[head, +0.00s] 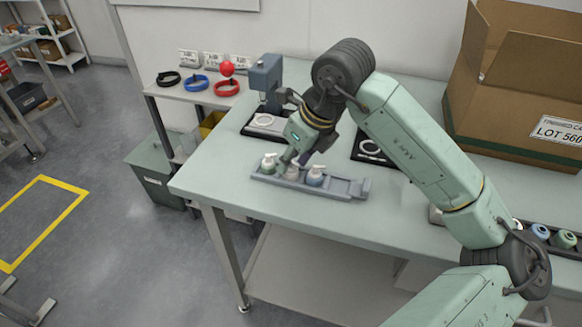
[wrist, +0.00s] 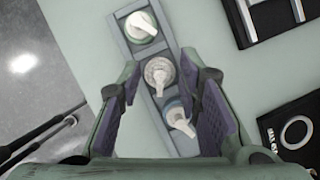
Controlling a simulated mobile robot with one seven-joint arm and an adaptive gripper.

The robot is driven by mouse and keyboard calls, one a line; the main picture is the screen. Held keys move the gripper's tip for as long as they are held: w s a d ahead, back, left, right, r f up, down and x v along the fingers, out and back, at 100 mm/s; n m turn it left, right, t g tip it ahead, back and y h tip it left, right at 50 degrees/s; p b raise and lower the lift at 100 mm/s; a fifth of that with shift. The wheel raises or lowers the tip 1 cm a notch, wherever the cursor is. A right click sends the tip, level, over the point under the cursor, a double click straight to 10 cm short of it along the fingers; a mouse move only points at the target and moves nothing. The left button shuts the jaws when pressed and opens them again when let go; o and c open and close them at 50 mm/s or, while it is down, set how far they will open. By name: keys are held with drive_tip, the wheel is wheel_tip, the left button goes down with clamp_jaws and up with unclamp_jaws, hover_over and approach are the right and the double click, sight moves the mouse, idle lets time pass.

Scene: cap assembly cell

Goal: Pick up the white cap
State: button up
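The white cap (wrist: 159,74) is a pump-style cap in the middle of a row of three in a grey-blue tray. It also shows in the head view (head: 292,173), partly hidden by my gripper. My gripper (wrist: 160,68) is open, pointing down, with its purple-padded fingers on either side of the white cap. It also shows just above the tray in the head view (head: 293,157). I cannot tell whether the fingers touch the cap.
A green cap (head: 268,164) and a blue cap (head: 315,177) flank the white one closely in the tray (head: 345,188). A grey press device (head: 266,75) stands behind. A large cardboard box (head: 510,90) fills the back right. The table front is clear.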

drive_tip(key=shift+c, duration=0.2)
clamp_jaws()
idle(0.4)
